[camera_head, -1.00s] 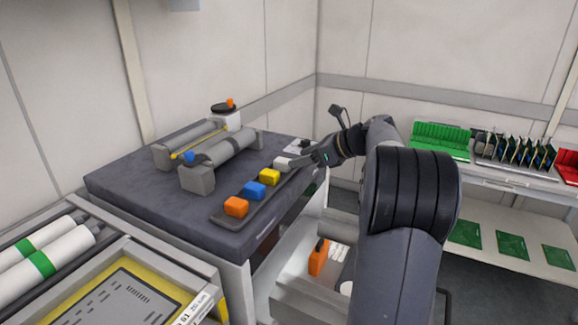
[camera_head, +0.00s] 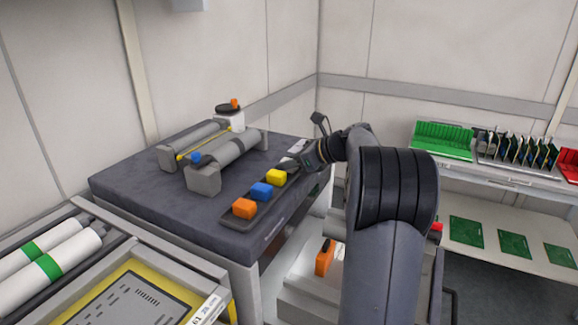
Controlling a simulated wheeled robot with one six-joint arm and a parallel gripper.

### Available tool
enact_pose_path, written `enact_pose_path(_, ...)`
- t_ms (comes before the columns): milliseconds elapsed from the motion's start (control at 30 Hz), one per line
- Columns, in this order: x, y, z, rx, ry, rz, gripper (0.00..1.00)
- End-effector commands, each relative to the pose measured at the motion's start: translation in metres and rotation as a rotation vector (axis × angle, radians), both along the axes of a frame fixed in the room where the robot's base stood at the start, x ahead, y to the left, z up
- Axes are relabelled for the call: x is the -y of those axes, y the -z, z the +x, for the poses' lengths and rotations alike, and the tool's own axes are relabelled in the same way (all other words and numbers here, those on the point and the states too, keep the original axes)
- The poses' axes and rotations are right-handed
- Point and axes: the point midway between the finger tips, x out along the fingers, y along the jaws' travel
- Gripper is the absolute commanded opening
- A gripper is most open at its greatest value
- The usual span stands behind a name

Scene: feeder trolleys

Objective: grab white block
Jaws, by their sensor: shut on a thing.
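My gripper (camera_head: 290,165) is at the far right end of the dark tray (camera_head: 229,221) on the grey-topped trolley (camera_head: 130,180). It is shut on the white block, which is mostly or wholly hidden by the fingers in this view. How far the block is above the tray, if at all, cannot be told. A yellow block (camera_head: 276,176) sits in the tray just left of my gripper. A blue block (camera_head: 262,191) and an orange block (camera_head: 244,208) follow toward the near end.
Grey roller holders (camera_head: 204,180) stand on the trolley left of the tray, with a white canister (camera_head: 230,119) behind. A roll trolley (camera_head: 45,265) is at the lower left. A shelf with a green bin (camera_head: 443,138) is at the right. My arm hides part of the lower shelves.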

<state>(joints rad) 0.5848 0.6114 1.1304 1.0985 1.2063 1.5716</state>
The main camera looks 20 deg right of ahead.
Motion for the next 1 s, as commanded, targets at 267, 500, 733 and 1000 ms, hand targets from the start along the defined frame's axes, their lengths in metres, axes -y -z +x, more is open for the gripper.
enact_pose_path(267, 0.0, 0.0, 0.0, 0.0, 0.0, 0.0, 0.06)
enact_pose_path(500, 0.0, -0.007, 0.0, 0.002, 0.0, -0.001, 0.06)
enact_pose_path(733, 0.0, -0.05, 0.0, 0.005, 0.0, -0.003, 0.06)
enact_pose_path(1000, 0.0, -0.093, 0.0, 0.002, 0.0, -0.001, 0.06)
